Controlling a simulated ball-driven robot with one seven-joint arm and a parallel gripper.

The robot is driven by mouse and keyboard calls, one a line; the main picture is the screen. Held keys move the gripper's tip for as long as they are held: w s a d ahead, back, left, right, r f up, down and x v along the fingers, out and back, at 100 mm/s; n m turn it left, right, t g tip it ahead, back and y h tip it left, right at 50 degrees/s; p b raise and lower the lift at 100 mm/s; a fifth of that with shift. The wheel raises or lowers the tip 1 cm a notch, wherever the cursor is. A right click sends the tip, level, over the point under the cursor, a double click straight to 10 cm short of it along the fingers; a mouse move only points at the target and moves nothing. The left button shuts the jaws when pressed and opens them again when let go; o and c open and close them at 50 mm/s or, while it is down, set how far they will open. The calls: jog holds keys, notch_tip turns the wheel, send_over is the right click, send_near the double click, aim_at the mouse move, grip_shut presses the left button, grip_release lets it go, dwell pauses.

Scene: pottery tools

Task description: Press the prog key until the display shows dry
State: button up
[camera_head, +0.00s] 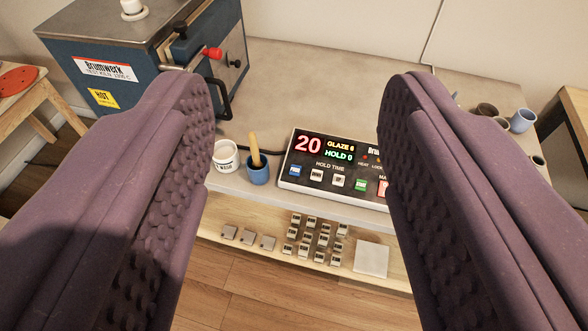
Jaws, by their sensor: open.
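The control panel (318,186) lies on the bench between my gripper's fingers in the picture. Its display (325,149) reads a red 20, with GLAZE 6 in yellow and HOLD 0 in green. Below are the words HOLD TIME and a row of keys: a blue one (295,171), white ones (317,175), a green one (361,185) and a red one. The right finger hides the panel's right part. My gripper (295,105) is open and empty, apart from the panel.
A blue kiln (150,70) with a red-knobbed latch stands at the back left. A white jar (225,157) and a blue cup (258,174) with a wooden tool stand left of the panel. Several small cups (522,121) are at right. A lower shelf (372,258) holds small tiles.

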grip_shut()
dwell(1.9)
